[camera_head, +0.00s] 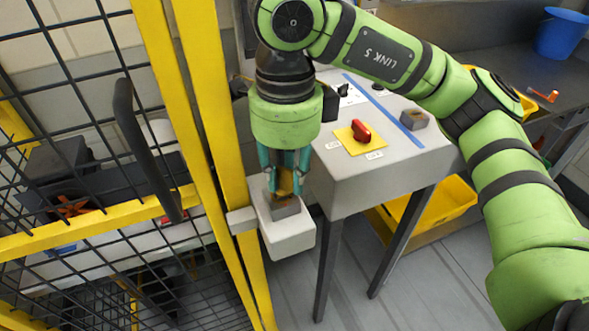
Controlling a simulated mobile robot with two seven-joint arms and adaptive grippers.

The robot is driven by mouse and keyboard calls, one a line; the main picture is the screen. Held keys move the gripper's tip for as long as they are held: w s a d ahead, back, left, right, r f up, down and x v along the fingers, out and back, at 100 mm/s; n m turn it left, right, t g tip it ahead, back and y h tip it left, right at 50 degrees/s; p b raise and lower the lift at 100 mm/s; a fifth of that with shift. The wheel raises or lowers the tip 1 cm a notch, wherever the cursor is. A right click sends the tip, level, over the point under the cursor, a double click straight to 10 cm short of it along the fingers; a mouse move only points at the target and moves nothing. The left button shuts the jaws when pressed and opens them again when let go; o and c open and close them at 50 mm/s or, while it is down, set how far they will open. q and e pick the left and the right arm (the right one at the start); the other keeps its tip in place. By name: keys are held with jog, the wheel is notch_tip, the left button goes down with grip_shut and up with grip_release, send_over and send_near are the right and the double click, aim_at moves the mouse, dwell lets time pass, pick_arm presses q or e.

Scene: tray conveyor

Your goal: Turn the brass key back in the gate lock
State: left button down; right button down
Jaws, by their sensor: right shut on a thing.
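The brass key (286,187) stands in the gate lock (289,234), a pale grey box fixed to the yellow gate post. The key sits in a darker grey block on the box's top. My right gripper (285,190) points straight down from above, its teal fingers closed around the key's upper part. The fingers hide much of the key, so its turn angle cannot be told. My left gripper is not in view.
A grey control desk (345,180) with a red switch (361,130) on a yellow plate stands right of the lock. Yellow posts and black mesh fencing with a dark handle (145,150) are close on the left. A yellow bin (437,212) is under the desk.

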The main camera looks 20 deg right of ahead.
jog(key=n, duration=1.2)
jog(key=shift+s+a+f, duration=0.15)
jog(key=shift+s, duration=0.1)
